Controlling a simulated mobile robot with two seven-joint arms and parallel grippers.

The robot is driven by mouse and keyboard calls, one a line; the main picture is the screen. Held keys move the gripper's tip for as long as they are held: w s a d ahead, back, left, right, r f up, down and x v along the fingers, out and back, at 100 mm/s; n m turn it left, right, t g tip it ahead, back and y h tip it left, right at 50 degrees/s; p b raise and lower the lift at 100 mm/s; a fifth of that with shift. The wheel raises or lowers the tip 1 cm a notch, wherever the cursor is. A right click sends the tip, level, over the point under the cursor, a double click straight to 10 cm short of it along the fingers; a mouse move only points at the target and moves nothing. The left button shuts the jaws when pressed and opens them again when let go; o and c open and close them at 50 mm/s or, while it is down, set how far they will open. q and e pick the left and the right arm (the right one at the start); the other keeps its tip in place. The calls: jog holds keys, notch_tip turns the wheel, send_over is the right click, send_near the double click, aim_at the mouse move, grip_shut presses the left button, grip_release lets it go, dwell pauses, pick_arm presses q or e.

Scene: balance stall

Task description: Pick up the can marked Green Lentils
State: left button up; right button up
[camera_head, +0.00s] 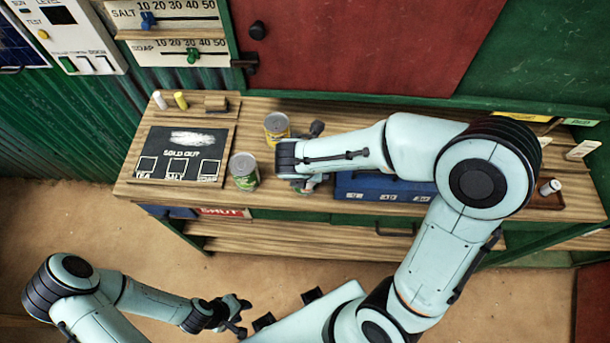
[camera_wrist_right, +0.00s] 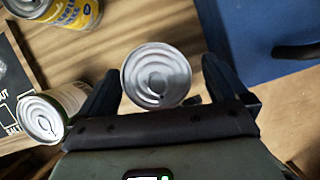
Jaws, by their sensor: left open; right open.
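A can with a green label (camera_head: 245,181) stands on the counter next to the chalkboard; its lid and pale side show in the right wrist view (camera_wrist_right: 45,117). A yellow can (camera_head: 277,125) stands behind it, also in the right wrist view (camera_wrist_right: 72,14). A third can (camera_wrist_right: 157,76) shows its lid between the fingers of my right gripper (camera_wrist_right: 161,70), which is open around it from above. Its label is hidden there, and my arm mostly covers it in the head view. I cannot read any can's name. My left gripper (camera_head: 236,314) is open and empty, in front of the counter.
A blue case (camera_head: 375,188) lies close on the right of my right gripper. A "sold out" chalkboard (camera_head: 183,155) lies at the counter's left, with chalks (camera_head: 181,100) and a wooden block (camera_head: 215,103) behind. A small cylinder (camera_head: 550,187) stands at the far right.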

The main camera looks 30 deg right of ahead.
jog(key=x, duration=0.3)
jog(key=shift+w+a+f, duration=0.1)
jog(key=shift+f, duration=0.3)
jog(key=c, duration=1.3)
jog(key=shift+w+r, duration=0.1)
jog(key=shift+r, duration=0.05)
